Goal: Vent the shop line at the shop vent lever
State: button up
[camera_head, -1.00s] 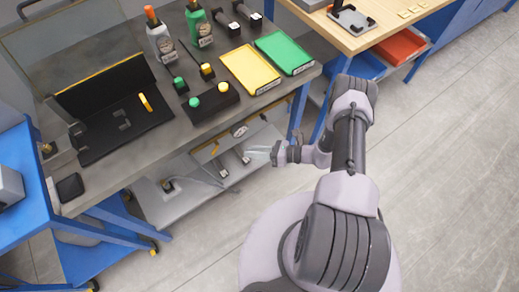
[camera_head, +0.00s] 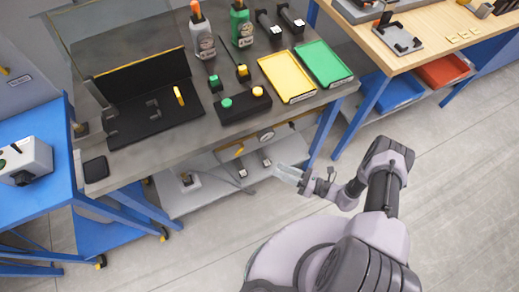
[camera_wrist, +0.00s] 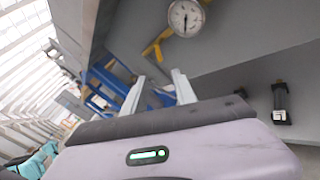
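Under the grey workbench, a panel with a round gauge (camera_head: 265,135) and a yellow lever-like part (camera_head: 238,149) shows in the head view. In the wrist view, the gauge (camera_wrist: 186,17) is at the top with a yellow bent lever (camera_wrist: 157,48) beside it. A dark-and-white fitting (camera_wrist: 281,103) is on the grey surface at right. No label is readable, so I cannot tell which part is the shop vent lever. My gripper (camera_head: 287,172) is in front of the lower shelf, right of the fittings. In the wrist view, its fingers (camera_wrist: 158,90) are apart and empty.
The grey workbench (camera_head: 222,116) carries bottles, a yellow tray (camera_head: 288,77), a green tray (camera_head: 323,62) and a black button box (camera_head: 243,104). A blue cart (camera_head: 40,185) stands at left, a wooden-topped bench (camera_head: 445,40) at upper right. The floor at lower right is clear.

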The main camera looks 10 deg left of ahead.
jog(key=b+x, duration=0.2)
jog(key=x, duration=1.4)
jog(key=shift+a, duration=0.4)
jog(key=shift+c, duration=0.2)
grip_shut()
